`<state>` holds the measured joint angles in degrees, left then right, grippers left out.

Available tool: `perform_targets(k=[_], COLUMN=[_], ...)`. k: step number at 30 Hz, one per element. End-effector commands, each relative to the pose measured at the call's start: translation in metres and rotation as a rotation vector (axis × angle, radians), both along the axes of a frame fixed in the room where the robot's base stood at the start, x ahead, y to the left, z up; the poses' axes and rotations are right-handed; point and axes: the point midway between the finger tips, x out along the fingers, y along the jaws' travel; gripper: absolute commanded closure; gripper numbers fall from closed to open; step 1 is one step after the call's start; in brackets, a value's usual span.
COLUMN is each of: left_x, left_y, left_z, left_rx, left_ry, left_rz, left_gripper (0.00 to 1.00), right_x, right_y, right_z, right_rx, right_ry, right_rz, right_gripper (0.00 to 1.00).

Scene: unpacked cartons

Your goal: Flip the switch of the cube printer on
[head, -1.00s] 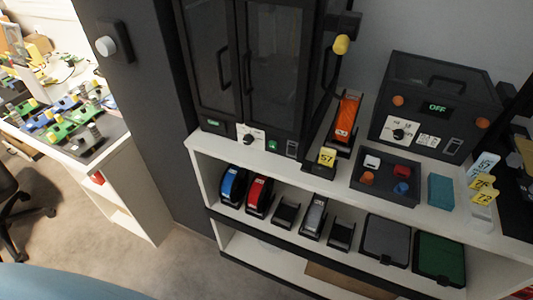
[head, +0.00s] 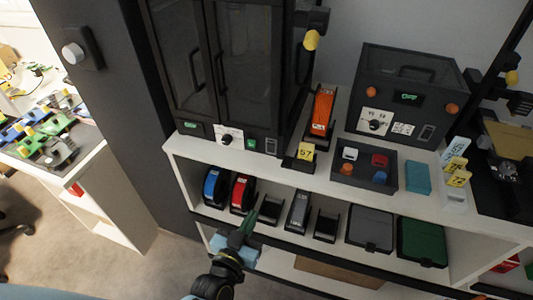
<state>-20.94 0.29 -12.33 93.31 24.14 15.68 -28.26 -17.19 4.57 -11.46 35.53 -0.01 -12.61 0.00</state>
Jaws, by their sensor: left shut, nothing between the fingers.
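No machine in view carries a readable "cube printer" name, so I cannot tell which it is. A dark box machine (head: 440,80) has a lit green display (head: 407,97) that seems to read OFF, a dial (head: 375,123) and a dark switch panel (head: 427,132). My left gripper (head: 249,219) is shut and empty, in front of the lower shelf, below and away from both machines. My right gripper is out of view.
A tray (head: 343,179) of colored blocks, an orange tool (head: 321,112) and a teal block (head: 417,177) occupy the white upper shelf. Blue (head: 214,187) and red (head: 242,193) tools and lidded boxes (head: 370,229) fill the lower shelf. A dark frame machine stands at far right.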

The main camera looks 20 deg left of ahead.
Motion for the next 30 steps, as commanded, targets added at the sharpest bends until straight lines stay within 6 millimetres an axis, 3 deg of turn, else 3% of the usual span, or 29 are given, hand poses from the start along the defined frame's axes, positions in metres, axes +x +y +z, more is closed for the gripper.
perform_targets(k=[1, 3, 6, 20, 26, 30], left_x=[0.004, 0.008, 0.009, 0.015, 0.044, 0.075], left_y=[0.002, 0.005, 0.007, 0.008, 0.007, 0.006], left_z=[0.026, 0.050, 0.069, 0.074, 0.079, 0.082], left_rx=[-0.012, -0.022, -0.030, -0.032, -0.032, -0.031], left_ry=[-0.063, -0.121, -0.169, -0.180, -0.183, -0.182], left_rz=[0.019, 0.040, 0.057, 0.062, 0.061, 0.061], left_gripper=[1.00, 1.00, 1.00, 1.00, 1.00, 1.00], right_x=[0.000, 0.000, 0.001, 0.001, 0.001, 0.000], right_y=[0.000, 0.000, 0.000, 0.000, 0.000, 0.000], right_z=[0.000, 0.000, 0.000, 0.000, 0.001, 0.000], right_rx=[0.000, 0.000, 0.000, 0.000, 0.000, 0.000], right_ry=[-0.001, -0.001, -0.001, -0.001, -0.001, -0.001], right_rz=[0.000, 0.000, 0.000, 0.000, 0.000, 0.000], right_gripper=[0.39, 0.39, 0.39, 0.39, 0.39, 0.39])
